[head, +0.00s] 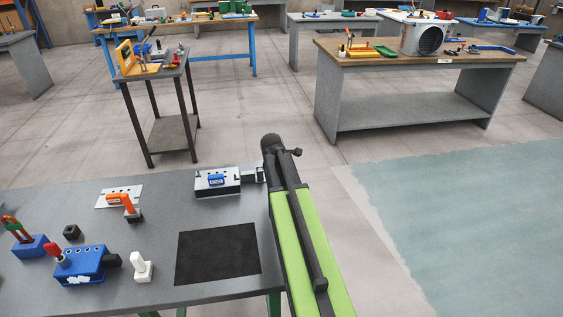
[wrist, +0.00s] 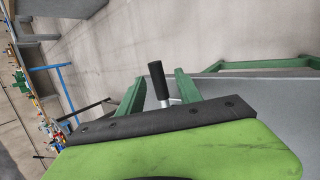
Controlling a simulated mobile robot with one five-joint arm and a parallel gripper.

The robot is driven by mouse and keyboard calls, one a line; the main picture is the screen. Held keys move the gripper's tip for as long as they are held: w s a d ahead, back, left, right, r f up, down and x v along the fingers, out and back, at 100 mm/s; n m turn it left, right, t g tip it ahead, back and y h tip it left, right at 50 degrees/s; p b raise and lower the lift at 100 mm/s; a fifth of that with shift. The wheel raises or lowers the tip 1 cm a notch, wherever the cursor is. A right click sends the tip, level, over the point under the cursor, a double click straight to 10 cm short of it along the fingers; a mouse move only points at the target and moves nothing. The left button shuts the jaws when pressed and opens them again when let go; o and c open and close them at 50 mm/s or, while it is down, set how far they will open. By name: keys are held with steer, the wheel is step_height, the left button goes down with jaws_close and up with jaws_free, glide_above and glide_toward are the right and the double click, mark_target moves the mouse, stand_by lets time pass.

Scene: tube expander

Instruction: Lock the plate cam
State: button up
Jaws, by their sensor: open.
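My green and black arm reaches forward over the right edge of the grey bench (head: 215,215) in the head view. The dark end with my gripper (head: 272,145) is beside the bench's far right corner. The gripper is open; its fingertips are hard to make out. Left of it, a silver fixture (head: 205,190) with a blue-labelled part sits at the bench's far edge. A pale plate (head: 108,196) with an orange part lies farther left. I cannot tell which is the plate cam. The wrist view shows a black handle on a metal rod (wrist: 156,75) beyond my green and black part, its lower end hidden.
A blue block (head: 85,265), a white upright piece (head: 142,268) and a small black block (head: 72,232) stand on the bench's left half. A black mat (head: 217,253) lies near my arm. Open floor lies right of the bench; other worktables stand behind.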

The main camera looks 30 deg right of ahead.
steer(key=p+v, duration=0.7)
steer(key=v, duration=0.4)
steer(key=shift+s, duration=0.15)
